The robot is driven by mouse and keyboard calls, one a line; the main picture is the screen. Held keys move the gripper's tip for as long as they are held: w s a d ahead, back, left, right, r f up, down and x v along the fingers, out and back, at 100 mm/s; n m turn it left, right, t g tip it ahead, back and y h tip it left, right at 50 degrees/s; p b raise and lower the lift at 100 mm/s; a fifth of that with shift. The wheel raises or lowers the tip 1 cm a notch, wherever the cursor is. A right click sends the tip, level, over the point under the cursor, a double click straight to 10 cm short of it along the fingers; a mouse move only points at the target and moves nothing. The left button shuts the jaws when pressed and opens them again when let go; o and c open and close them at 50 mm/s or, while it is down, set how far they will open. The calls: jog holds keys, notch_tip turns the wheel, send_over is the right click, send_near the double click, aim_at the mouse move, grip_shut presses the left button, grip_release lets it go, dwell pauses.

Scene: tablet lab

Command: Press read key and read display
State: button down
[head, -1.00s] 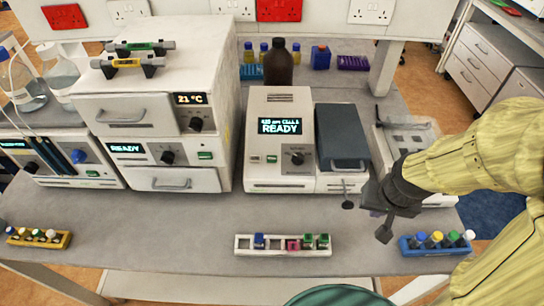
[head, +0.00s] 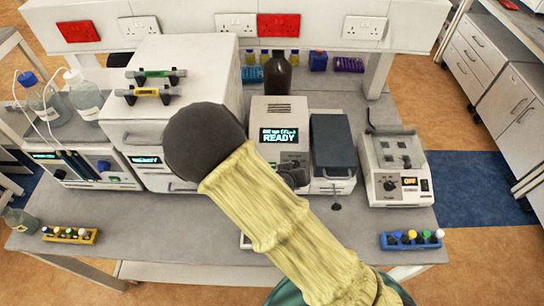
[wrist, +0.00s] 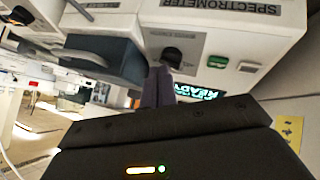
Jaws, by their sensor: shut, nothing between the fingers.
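The spectrometer (head: 279,108) stands mid-bench in the head view, its lit display (head: 279,135) ending in "READY". In the wrist view its front is turned, with the SPECTROMETER label (wrist: 252,9), a dark knob (wrist: 172,57), a green key (wrist: 217,61) and a white key (wrist: 249,67); part of the display (wrist: 197,93) shows behind my gripper. I cannot read which key is the read key. My gripper (wrist: 160,74) is shut and empty, its fingertips beside the knob and apart from the green key.
The spectrometer's dark-lidded compartment (head: 332,142) adjoins it. A device reading "OFF" (head: 398,180) stands right, a blue vial rack (head: 411,242) in front. A yellow rack (head: 70,235) lies front left. My arm mostly hides the white rack.

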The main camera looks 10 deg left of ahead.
jog(key=a+r+n+t+y+p, duration=0.1)
jog(key=a+r+n+t+p, duration=0.2)
jog(key=a, duration=0.4)
notch_tip(320, 180, up, 2)
jog(key=shift+s+r+t+y, duration=0.2)
jog(key=shift+s+t+y, duration=0.2)
jog(key=shift+t, duration=0.4)
jog(key=w+f+b, duration=0.1)
jog(key=f+b, duration=0.1)
jog(key=w+f+b, duration=0.1)
jog(key=f+b, duration=0.1)
jog(key=f, duration=0.1)
jog(key=w+a+f+b, duration=0.1)
jog(key=f+b, duration=0.1)
jog(key=f, duration=0.1)
jog(key=shift+w, duration=0.25)
dwell(1.0)
jog(key=shift+w+f+b, duration=0.15)
jog(key=shift+f+b, duration=0.3)
jog(key=shift+b, duration=0.05)
jog(key=shift+w+f+b, duration=0.1)
jog(key=shift+f+b, duration=0.2)
dwell(0.6)
dwell(0.3)
jog(key=shift+s+d+r+p, duration=0.1)
jog(key=shift+s+r+p, duration=0.2)
jog(key=shift+r+p, duration=0.3)
